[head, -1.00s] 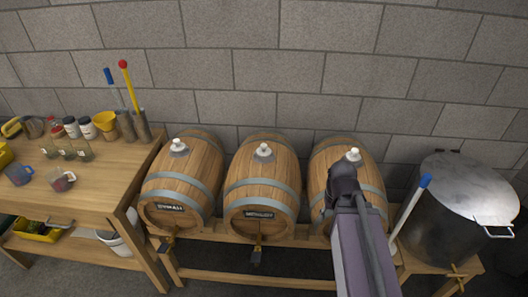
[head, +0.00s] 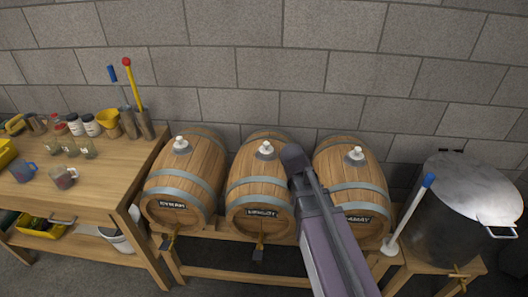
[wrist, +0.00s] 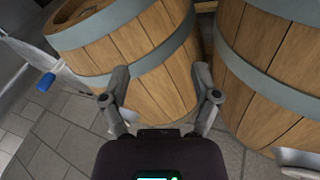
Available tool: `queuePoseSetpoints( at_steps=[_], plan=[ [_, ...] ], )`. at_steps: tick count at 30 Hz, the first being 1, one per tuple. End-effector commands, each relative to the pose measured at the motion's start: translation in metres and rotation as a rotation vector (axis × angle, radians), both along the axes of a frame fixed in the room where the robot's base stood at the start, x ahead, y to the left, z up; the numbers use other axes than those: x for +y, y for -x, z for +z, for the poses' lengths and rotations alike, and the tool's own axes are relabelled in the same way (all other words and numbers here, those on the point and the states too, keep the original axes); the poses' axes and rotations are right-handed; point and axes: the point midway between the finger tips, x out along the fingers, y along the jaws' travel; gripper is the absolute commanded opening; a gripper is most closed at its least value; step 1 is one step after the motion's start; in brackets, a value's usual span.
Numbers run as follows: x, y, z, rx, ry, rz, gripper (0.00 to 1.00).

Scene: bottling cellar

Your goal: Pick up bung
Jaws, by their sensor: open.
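Three white bungs sit in the tops of three wooden barrels in the head view: on the left barrel (head: 180,142), the middle barrel (head: 265,148) and the right barrel (head: 356,153). Which bung is meant cannot be told. My gripper (wrist: 160,76) is open and empty in the wrist view, its two fingers apart, with the side of a barrel (wrist: 150,45) beyond them. No bung shows in the wrist view. In the head view my arm crosses the gap between the middle and right barrels, and its end is near the middle barrel; the fingers cannot be made out there.
A workbench (head: 110,175) with jars, cups and a yellow funnel (head: 106,120) stands at left. A large metal pot (head: 450,225) and a blue-tipped white rod (head: 408,215) stand at right. The grey block wall (head: 300,60) is close behind the barrels.

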Motion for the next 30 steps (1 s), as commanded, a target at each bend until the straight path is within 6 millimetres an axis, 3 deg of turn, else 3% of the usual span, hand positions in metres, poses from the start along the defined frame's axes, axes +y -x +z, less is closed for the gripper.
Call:
queuePoseSetpoints(
  at_steps=[1, 6, 15, 24, 30],
  plan=[
    [0.014, -0.013, 0.003, -0.037, 0.034, -0.017, 0.79],
    [0.054, -0.04, 0.018, -0.196, 0.142, -0.094, 0.79],
    [0.144, -0.076, 0.053, -0.548, 0.255, -0.192, 0.79],
    [0.23, -0.088, 0.087, -0.875, 0.256, -0.24, 0.79],
    [0.253, -0.088, 0.097, -0.965, 0.243, -0.25, 0.79]
  ],
)
